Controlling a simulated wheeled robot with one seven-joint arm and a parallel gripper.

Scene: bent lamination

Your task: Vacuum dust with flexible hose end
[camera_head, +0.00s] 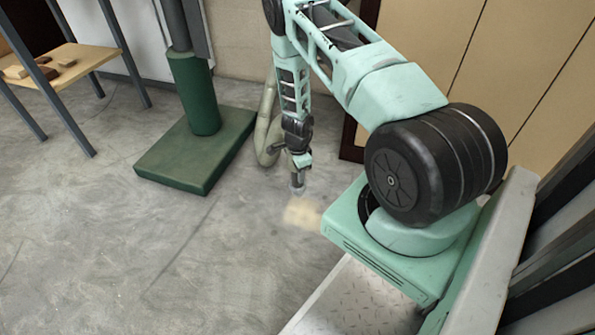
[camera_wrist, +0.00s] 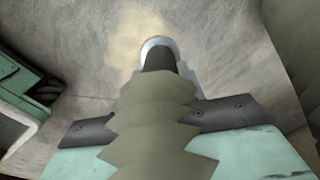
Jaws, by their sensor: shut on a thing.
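My gripper (camera_head: 299,161) points down toward the grey floor and is shut on the flexible hose end (camera_head: 298,184). The hose end shows in the wrist view as a ribbed grey-green hose (camera_wrist: 150,115) with a dark neck and a round, pale metallic nozzle (camera_wrist: 159,44). The gripper fingers (camera_wrist: 155,122) lie on both sides of the hose. A tan patch of dust (camera_head: 302,212) lies on the floor just below and beside the nozzle. In the wrist view the dust (camera_wrist: 132,38) shows around the nozzle's far and left sides. I cannot tell whether the nozzle touches the floor.
The beige hose (camera_head: 264,125) loops behind my arm. A green column base (camera_head: 196,155) stands to the left, and a wooden shelf (camera_head: 62,66) with small blocks is at the far left. Tan panels (camera_head: 480,60) stand at the right back. The floor at left front is clear.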

